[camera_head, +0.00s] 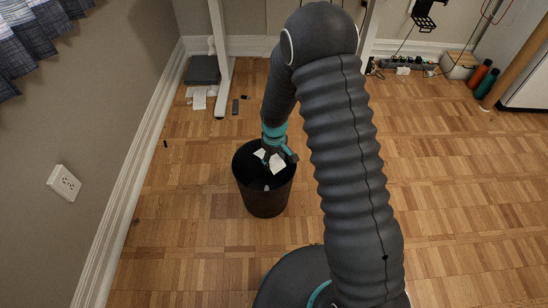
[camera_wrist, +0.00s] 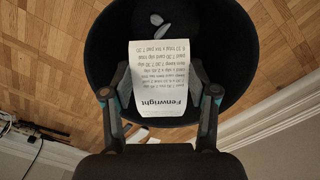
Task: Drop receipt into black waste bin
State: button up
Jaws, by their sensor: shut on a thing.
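The receipt (camera_wrist: 161,75) is a white printed slip headed "Fenwright". In the wrist view it lies between my gripper's (camera_wrist: 160,98) two fingers, over the opening of the black waste bin (camera_wrist: 244,37). In the head view the receipt (camera_head: 277,163) shows white at my gripper (camera_head: 273,159), above the mouth of the bin (camera_head: 266,200). The bin stands upright on the floor and has a round open top. My gripper is shut on the receipt. A small pale item (camera_wrist: 157,20) lies inside the bin.
White papers (camera_head: 199,99) and a dark box (camera_head: 202,70) lie by the desk leg (camera_head: 221,60). A power strip (camera_head: 408,64) and bottles (camera_head: 486,82) stand at the back right. The wooden floor around the bin is clear.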

aim_at(275, 162)
jog(key=shift+f+b, duration=0.4)
jog(key=shift+f, duration=0.8)
jog(key=o, duration=0.7)
jog(key=shift+o, duration=0.2)
jog(key=shift+r, duration=0.1)
notch_tip(275, 162, up, 12)
